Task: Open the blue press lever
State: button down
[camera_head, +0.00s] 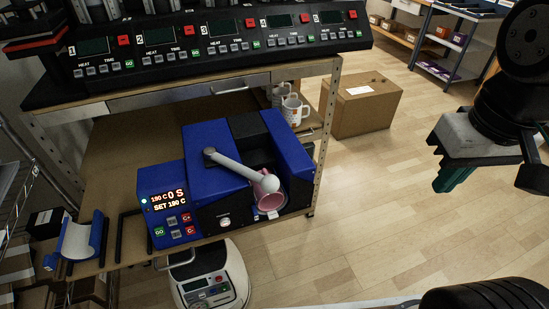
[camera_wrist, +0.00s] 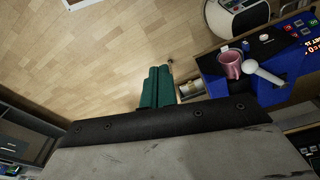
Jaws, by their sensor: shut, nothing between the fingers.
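The blue press (camera_head: 205,180) stands on the lower shelf of the workbench, with its display and buttons at its left front. Its lever (camera_head: 236,166) is a grey-white bar with a rounded end, slanting across the top towards the front right. A pink mug (camera_head: 269,192) sits in the press beside the lever's end. My gripper (camera_head: 450,180) is off to the right over open floor, well apart from the press, with its green fingers together and empty. In the wrist view the green fingers (camera_wrist: 156,87) are closed, and the press (camera_wrist: 285,88), lever (camera_wrist: 263,73) and mug (camera_wrist: 230,65) show at the right.
A row of control panels (camera_head: 200,45) sits on the bench top above the press. White mugs (camera_head: 294,108) stand at the shelf's back right. A cardboard box (camera_head: 365,105) is on the floor behind. A scale-like device (camera_head: 210,282) is below the shelf. The floor between gripper and press is clear.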

jog(key=shift+w+a, duration=0.1)
jog(key=shift+w, duration=0.05)
jog(key=w+a+f+m+g+y, duration=0.2)
jog(key=w+a+f+m, duration=0.1)
jog(key=w, duration=0.5)
jog(key=w+a+f+m+g+y, duration=0.2)
jog(key=w+a+f+m, duration=0.1)
jog(key=w, duration=0.6)
jog(key=w+a+f+m+g+y, duration=0.2)
jog(key=w+a+m, duration=0.3)
jog(key=w, duration=0.3)
jog(key=shift+w+a+f+y, duration=0.4)
jog(key=shift+a+f, duration=0.05)
jog(key=shift+f, duration=0.25)
jog(key=x, duration=1)
jog(key=a, duration=0.1)
jog(key=s+a, duration=0.2)
jog(key=shift+s+a+f, duration=0.15)
jog(key=shift+f, duration=0.1)
